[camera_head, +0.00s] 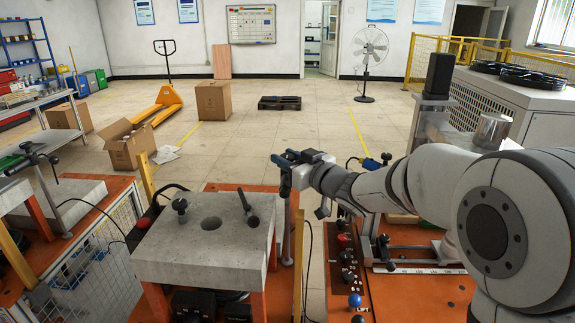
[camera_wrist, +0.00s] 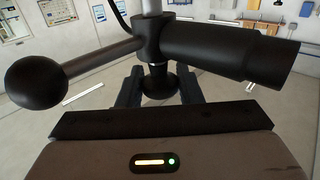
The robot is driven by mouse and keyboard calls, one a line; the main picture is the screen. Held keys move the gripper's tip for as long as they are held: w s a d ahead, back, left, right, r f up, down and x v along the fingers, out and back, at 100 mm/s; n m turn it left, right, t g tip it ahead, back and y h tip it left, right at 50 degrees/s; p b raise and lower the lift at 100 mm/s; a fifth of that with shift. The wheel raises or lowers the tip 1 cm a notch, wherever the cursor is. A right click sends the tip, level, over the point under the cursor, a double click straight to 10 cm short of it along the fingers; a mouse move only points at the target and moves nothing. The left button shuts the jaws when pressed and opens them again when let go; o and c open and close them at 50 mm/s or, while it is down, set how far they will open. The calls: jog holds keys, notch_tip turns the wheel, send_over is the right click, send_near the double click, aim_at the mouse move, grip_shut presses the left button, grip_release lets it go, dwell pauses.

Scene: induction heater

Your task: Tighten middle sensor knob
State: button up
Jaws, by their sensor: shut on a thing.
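The middle sensor (camera_head: 281,163) sits on a thin upright post at the right edge of the middle concrete-topped station. In the wrist view it is a thick black cylinder (camera_wrist: 235,50), clamped across the silver post, with a rod and black ball (camera_wrist: 38,83) to the left. The black knob (camera_wrist: 158,80) projects from the clamp toward my wrist. My gripper (camera_wrist: 159,92) has its two dark fingers on either side of the knob and is shut on it. In the head view my gripper (camera_head: 294,166) meets the clamp from the right; the knob is hidden there.
The middle station's concrete block (camera_head: 205,245) has a round hole and two dark upright pieces. Another sensor (camera_head: 28,155) stands over the left station.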

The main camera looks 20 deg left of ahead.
jog(key=shift+r+t, duration=0.1)
jog(key=shift+t, duration=0.2)
jog(key=o, duration=0.9)
jog(key=shift+o, duration=0.2)
jog(key=b+v, duration=0.1)
jog(key=v, duration=0.6)
jog(key=shift+s+d, duration=0.15)
jog(key=shift+d, duration=0.2)
